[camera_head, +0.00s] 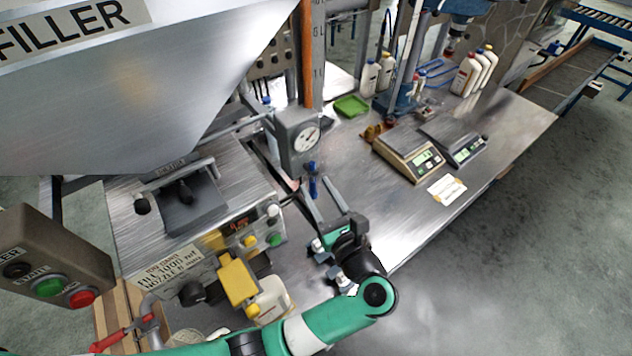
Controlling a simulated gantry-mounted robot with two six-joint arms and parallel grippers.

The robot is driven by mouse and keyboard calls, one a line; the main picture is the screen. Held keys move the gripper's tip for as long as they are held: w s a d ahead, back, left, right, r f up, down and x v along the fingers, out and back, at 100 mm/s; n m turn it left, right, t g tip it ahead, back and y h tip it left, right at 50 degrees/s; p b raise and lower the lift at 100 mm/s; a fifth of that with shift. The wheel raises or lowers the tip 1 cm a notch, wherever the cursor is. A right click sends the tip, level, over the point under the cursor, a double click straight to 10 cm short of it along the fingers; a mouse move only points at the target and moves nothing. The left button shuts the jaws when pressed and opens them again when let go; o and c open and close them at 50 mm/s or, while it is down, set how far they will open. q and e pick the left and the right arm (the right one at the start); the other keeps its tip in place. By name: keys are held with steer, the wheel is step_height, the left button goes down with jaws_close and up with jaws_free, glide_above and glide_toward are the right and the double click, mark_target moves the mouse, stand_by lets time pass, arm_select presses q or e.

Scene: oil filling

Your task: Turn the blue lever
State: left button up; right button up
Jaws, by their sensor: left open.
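The blue lever (312,184) hangs roughly upright just below the grey dial box (297,139) of the filling machine. My left gripper (310,190) reaches up from the green arm at the bottom, with its two grey fingers spread apart. The fingertips are close to the lever, one on each side of it in the picture. I cannot tell whether they touch it or how far apart they are in depth. My right gripper is not in view.
The filler's metal hopper (150,85) fills the upper left. Two scales (408,157), a green tray (351,106) and bottles stand further back. The bench's front right is clear.

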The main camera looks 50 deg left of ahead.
arm_select(q)
steer(key=shift+w+a, duration=0.25)
steer(key=shift+a, duration=0.45)
steer(key=shift+c, duration=0.3)
jaws_close()
stand_by(0.6)
